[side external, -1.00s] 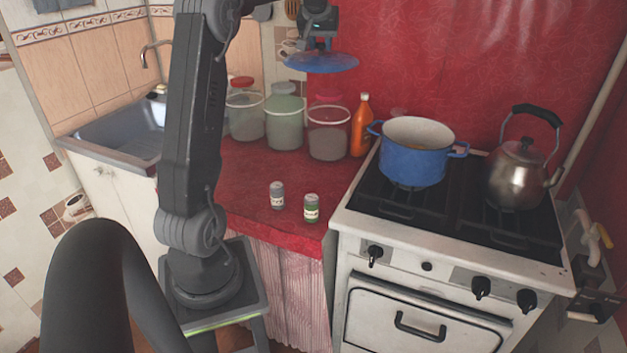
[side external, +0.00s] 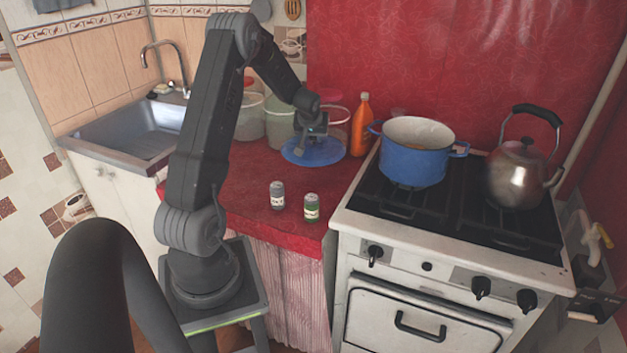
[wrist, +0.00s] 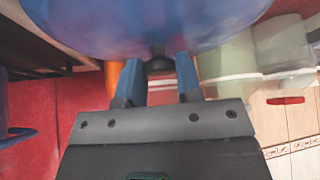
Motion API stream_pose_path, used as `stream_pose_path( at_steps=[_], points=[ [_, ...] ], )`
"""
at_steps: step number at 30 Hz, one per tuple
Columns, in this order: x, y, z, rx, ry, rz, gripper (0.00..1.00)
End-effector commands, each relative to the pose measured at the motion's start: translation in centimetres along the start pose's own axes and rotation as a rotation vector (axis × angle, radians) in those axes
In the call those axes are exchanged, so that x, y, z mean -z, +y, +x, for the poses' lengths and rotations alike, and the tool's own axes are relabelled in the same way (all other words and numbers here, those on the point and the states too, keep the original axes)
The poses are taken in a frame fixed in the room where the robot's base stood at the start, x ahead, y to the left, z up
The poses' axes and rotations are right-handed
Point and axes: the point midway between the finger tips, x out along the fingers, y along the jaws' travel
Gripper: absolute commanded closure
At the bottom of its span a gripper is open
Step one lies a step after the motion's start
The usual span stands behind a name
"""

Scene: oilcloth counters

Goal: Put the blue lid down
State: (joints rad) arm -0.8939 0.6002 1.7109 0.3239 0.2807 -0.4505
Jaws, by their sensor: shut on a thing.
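The blue lid (side external: 328,152) is a round, shallow disc with a dark knob. It is low over the red counter (side external: 255,185), in front of the glass jars; I cannot tell whether it touches the counter. My gripper (side external: 306,140) is above the lid and shut on its knob. In the wrist view the lid (wrist: 150,25) fills the top, and its dark knob (wrist: 158,66) sits between the two blue fingertips of my gripper (wrist: 160,72). The blue pot (side external: 412,165) stands uncovered on the stove, to the right of the lid.
Large jars (side external: 278,118) and an orange bottle (side external: 361,125) stand behind the lid. Two small cans (side external: 311,207) stand at the counter's front. A kettle (side external: 517,175) is on the stove (side external: 450,235). The sink (side external: 125,130) is at left.

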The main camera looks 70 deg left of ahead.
Motion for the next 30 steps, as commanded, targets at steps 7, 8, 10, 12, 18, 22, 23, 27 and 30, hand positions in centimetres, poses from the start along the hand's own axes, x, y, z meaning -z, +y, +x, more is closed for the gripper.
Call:
stream_pose_path(
  at_steps=[7, 8, 10, 12, 18, 22, 23, 27, 30],
  points=[
    [-1.8, 0.0, 2.9, 0.001, 0.0, 0.001, 0.94],
    [-2.1, 0.1, 3.4, 0.0, 0.0, 0.002, 0.94],
    [-2.8, 0.1, 4.3, 0.0, -0.001, 0.002, 0.94],
    [-3.2, 0.1, 5.1, -0.001, 0.0, 0.003, 0.94],
    [-4.3, 0.1, 6.8, -0.001, 0.0, 0.002, 0.94],
    [-5.2, 0.1, 8.2, -0.001, 0.0, 0.003, 0.94],
    [-5.4, 0.1, 8.5, -0.001, 0.001, 0.002, 0.94],
    [-5.7, 0.1, 9.1, -0.001, 0.002, 0.0, 0.94],
    [-5.7, 0.0, 9.1, -0.001, 0.002, 0.0, 0.94]
  ],
)
